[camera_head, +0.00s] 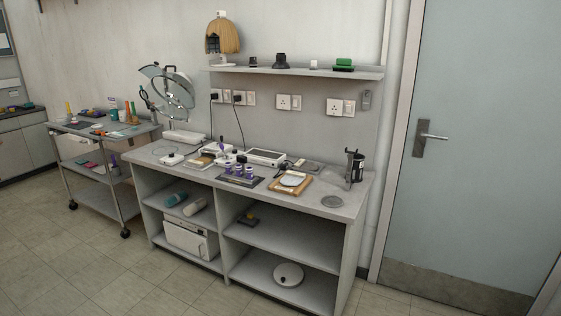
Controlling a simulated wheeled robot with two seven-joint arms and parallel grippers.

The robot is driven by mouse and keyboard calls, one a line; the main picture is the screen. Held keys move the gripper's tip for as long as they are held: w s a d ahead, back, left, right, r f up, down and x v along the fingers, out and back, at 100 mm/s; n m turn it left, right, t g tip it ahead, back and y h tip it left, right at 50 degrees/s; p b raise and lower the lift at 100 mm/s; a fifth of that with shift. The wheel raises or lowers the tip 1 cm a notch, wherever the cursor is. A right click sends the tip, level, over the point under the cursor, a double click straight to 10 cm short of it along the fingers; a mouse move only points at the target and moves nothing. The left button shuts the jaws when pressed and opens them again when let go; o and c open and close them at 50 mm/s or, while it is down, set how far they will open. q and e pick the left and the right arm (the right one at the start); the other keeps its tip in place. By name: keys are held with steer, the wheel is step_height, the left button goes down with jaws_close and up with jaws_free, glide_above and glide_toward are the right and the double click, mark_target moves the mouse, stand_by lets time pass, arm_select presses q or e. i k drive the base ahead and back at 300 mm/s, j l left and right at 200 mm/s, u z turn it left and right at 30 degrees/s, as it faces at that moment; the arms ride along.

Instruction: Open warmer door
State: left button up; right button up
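A white box-shaped appliance (190,238) sits on the lower left shelf of the grey bench, and it is the likeliest warmer. Its front looks closed, but it is too small to make out a handle or the door edge clearly. A teal roll (175,199) and a pale roll (194,206) lie on the shelf just above it. Neither of my grippers is in view.
The bench top (335,206) holds purple-capped bottles (238,171), a wooden board (290,184) and a black holder (354,166). A steel trolley (100,170) stands left of the bench. A closed room door (470,140) is at the right. The front floor (110,280) is clear.

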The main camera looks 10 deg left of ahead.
mark_target(191, 241)
steer(key=i+j+u, duration=0.25)
steer(key=i+u, duration=0.5)
steer(key=i, duration=0.2)
steer(key=i+j+u, duration=0.1)
steer(key=i+j, duration=0.15)
steer(key=j, duration=0.15)
steer(key=i+j, duration=0.25)
steer(key=j+u, duration=0.05)
steer(key=j, duration=0.05)
